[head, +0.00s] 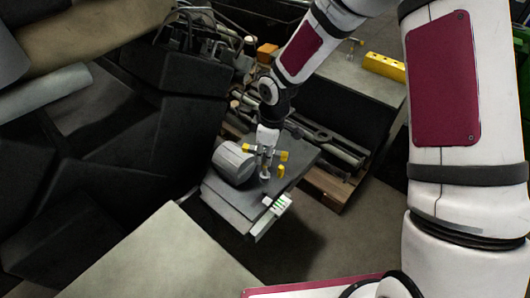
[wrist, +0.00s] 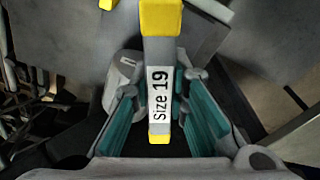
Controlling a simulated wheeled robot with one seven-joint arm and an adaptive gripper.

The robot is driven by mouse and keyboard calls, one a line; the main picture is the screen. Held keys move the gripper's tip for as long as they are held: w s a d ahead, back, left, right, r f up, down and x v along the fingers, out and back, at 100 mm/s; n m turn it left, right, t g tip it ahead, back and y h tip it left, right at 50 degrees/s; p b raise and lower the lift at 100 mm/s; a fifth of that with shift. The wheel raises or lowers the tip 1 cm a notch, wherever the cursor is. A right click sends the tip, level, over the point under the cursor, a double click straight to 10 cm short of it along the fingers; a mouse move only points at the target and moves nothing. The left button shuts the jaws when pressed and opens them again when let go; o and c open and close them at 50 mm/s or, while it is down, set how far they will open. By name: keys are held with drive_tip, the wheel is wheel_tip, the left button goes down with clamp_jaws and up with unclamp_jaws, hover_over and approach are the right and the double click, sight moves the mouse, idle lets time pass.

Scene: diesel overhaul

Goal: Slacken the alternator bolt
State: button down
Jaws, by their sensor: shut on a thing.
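My gripper (wrist: 158,100) has its teal-padded fingers on either side of a grey spanner (wrist: 160,54) with yellow ends, labelled "Size 19". In the head view my gripper (head: 266,165) is low over a dark grey platform, beside a grey ribbed cylinder that looks like the alternator (head: 233,164). Yellow ends of the tool show on both sides of the gripper. A grey rounded body shows behind the fingers in the wrist view, perhaps the same cylinder. I cannot make out the alternator bolt, nor whether the spanner touches anything.
The dark grey platform (head: 232,206) carries a small white label block with green marks (head: 283,203) at its front edge. Dark engine bulk (head: 120,160) fills the left. Long dark rods lie behind the platform. A yellow block (head: 384,67) sits on a bench at the back right.

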sight(265, 174)
drive_tip(key=m, duration=0.6)
drive_tip(key=shift+f+t+h+b, duration=0.3)
drive_tip(key=shift+f+b, duration=0.05)
drive_tip(key=shift+f, duration=0.05)
drive_tip(key=m, duration=0.6)
drive_tip(key=shift+a+f+h, duration=0.1)
drive_tip(key=shift+f+h, duration=0.2)
drive_tip(key=shift+f, duration=0.05)
drive_tip(key=m, duration=0.1)
drive_tip(key=m+p, duration=0.1)
drive_tip(key=m, duration=0.3)
drive_tip(key=shift+s+f+h, duration=0.1)
drive_tip(key=shift+f+h, duration=0.2)
drive_tip(key=shift+f, duration=0.05)
drive_tip(key=m, duration=0.2)
drive_tip(key=m+p, duration=0.1)
drive_tip(key=m, duration=0.2)
drive_tip(key=shift+f+m+h, duration=0.3)
drive_tip(key=shift+f, duration=0.05)
wheel_tip(265, 174, down, 2)
drive_tip(key=shift+f, duration=0.25)
drive_tip(key=shift+f+b, duration=0.35)
drive_tip(key=shift+f, duration=0.1)
